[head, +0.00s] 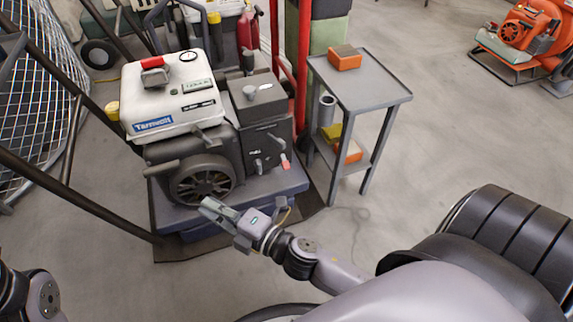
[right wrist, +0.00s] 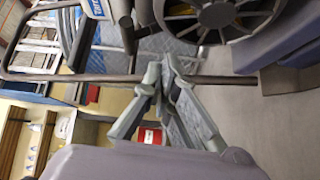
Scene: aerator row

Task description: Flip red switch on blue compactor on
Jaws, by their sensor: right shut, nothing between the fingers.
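The compactor has a blue-grey base plate (head: 285,184), a dark engine and a white tank (head: 172,95) with a blue label. A small red-tipped switch (head: 285,161) shows low on the right side of the engine's dark box. A red cap sits on top of the tank. My right gripper (head: 208,206) is shut and empty, in front of the compactor near the round slotted engine cover (head: 203,182), to the left of the switch and lower in the picture. In the right wrist view its fingertips (right wrist: 168,68) meet below the cover. My left gripper is out of view.
A grey metal cart (head: 395,92) stands right of the compactor, with an orange block (head: 345,58) on top. A dark handle bar (head: 75,200) runs along the left. An orange machine (head: 525,35) is at the far right. Floor between is clear.

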